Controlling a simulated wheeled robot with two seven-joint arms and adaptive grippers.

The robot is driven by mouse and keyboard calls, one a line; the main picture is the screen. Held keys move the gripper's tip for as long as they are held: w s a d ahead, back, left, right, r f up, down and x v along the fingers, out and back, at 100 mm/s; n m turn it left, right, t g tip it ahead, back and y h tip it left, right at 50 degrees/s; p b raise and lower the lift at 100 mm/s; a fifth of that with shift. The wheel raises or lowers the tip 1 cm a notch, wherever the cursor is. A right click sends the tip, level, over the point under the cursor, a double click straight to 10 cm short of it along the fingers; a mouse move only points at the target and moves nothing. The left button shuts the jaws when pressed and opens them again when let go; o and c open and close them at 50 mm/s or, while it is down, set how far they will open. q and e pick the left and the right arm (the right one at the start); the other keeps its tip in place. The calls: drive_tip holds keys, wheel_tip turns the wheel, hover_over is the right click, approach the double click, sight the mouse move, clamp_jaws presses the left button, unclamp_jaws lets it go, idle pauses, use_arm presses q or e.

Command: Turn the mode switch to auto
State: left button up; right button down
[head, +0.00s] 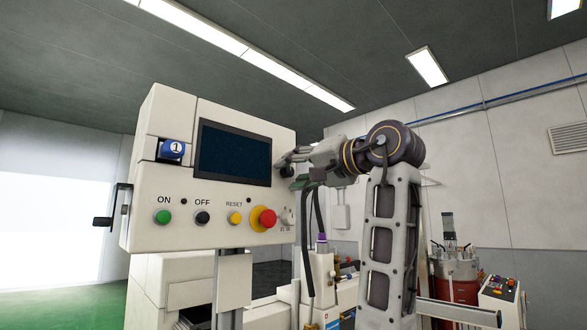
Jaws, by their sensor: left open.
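A white control box (150,222) with a dark screen (233,154) stands in the middle left of the head view. A small pale grey knob (287,216) sits at the lower right edge of its front face, beside the red stop button; it looks like the mode switch. Its pointer direction and markings are too small to read. My left gripper (287,166) is open and empty beside the box's right edge, above the knob and apart from it. Its fingers point left and are partly blurred by distance. My right gripper is not in view.
On the panel are a green ON button (163,217), a black OFF button (202,218), a yellow RESET button (235,218) and a red stop button (266,218). A red machine (455,279) stands back right.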

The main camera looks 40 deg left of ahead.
use_arm(q)
drive_tip(key=shift+a, duration=0.4)
clamp_jaws()
